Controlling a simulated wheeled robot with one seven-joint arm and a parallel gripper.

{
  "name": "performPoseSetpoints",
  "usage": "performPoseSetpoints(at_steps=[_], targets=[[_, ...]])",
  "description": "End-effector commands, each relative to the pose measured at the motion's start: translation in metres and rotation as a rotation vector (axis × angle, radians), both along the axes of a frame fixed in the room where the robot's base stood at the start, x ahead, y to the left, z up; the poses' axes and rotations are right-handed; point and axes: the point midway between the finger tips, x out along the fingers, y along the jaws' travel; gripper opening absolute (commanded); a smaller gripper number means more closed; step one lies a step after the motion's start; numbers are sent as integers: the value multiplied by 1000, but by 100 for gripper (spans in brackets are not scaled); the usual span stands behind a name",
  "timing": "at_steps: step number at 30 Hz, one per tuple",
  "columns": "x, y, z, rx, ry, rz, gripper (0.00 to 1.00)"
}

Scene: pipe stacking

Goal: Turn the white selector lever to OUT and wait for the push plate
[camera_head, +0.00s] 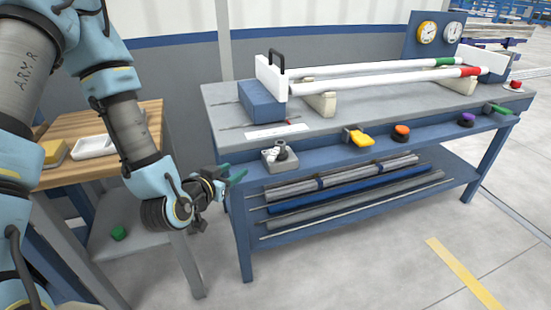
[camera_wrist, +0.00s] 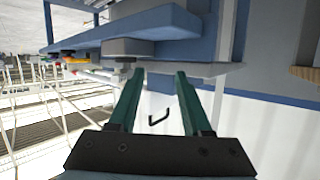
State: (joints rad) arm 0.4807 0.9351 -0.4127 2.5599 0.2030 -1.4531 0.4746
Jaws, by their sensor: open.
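The white selector lever (camera_head: 271,154) sits with a dark knob on a small grey box (camera_head: 281,165) at the left end of the bench's front edge. Its marking is too small to read. The push plate (camera_head: 271,77) is a white upright plate with a black handle on a blue block, at the left end of two white pipes (camera_head: 375,71). My gripper (camera_head: 236,173) is to the left of the grey box and slightly below it, apart from it. In the wrist view my gripper (camera_wrist: 159,82) has its green fingers apart, with nothing between them.
Yellow (camera_head: 359,138), orange (camera_head: 402,130) and purple (camera_head: 466,118) controls line the bench's front edge, with a green handle (camera_head: 498,109) beyond. Bundled pipes (camera_head: 340,177) lie on the lower shelf. A wooden side table (camera_head: 85,170) with a white tray stands left.

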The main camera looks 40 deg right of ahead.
Motion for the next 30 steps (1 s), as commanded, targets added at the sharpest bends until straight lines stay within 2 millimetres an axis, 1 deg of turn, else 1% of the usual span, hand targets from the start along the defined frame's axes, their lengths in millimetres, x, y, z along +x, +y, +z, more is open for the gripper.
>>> performPoseSetpoints(at_steps=[1, 3, 6, 9, 14, 20, 25, 30], targets=[[-18, -10, -7, -57, -10, -16, 49], [-36, -19, -3, -139, -38, -19, 49], [-54, -24, 3, -231, -67, -8, 49], [-64, -25, 8, -290, -85, 10, 49], [-69, -25, 11, -320, -97, 21, 49], [-68, -31, 8, -308, -96, 11, 49], [-64, -39, 6, -303, -97, 10, 49], [-58, -47, 12, -317, -100, 15, 49]])
